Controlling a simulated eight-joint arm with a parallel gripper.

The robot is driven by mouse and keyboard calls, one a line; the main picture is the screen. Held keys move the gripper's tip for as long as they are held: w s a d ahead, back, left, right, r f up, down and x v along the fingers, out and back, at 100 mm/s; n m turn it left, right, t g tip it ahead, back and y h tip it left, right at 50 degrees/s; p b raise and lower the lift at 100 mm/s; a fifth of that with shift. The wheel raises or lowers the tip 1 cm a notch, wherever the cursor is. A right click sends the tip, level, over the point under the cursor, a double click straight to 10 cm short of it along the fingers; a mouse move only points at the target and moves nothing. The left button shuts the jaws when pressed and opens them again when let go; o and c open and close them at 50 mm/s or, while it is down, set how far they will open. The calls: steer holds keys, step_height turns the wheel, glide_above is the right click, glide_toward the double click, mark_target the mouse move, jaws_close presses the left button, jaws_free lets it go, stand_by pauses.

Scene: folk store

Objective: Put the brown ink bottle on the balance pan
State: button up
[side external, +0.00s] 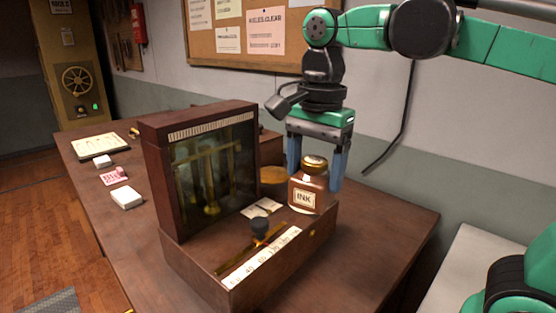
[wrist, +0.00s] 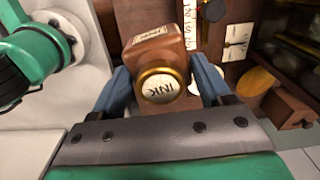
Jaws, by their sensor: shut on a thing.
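The brown ink bottle (side external: 308,196) has a gold-rimmed lid and a pale INK label. My gripper (side external: 314,181) is shut on it, with one blue finger on each side. In the wrist view the bottle (wrist: 150,50) sits between the fingers, its lid towards the camera. It is upright, at the right end of the wooden balance case (side external: 192,262); I cannot tell whether its base touches the wood. A brass balance shows dimly behind the case's glass (side external: 215,165). A round brass-coloured disc (side external: 273,175) lies behind the case; I cannot tell whether it is the balance pan.
The tall glass frame is an obstacle left of my gripper. The table's right end (side external: 395,225) is clear.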

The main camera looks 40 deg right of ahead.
steer(key=w+d+r+n, duration=0.2)
steer(key=w+r+n, duration=0.1)
steer(key=w+n, duration=0.95)
steer(key=s+a+m, duration=0.1)
steer(key=s+m, duration=0.5)
steer(key=shift+s+a+f, duration=0.2)
steer(key=shift+s, duration=0.05)
steer(key=s+f+m, duration=0.1)
steer(key=s+m, duration=0.1)
steer(key=m, duration=0.1)
steer(key=s+f+m, duration=0.1)
steer(key=s+m, duration=0.1)
steer(key=s, duration=0.1)
steer(key=s+f+m, duration=0.2)
steer(key=s+m, duration=0.1)
steer(key=shift+s+a+f+m, duration=0.1)
steer(key=shift+a+m, duration=0.25)
step_height(320, 180, down, 20)
steer(key=shift+r, duration=0.2)
steer(key=shift+f, duration=0.15)
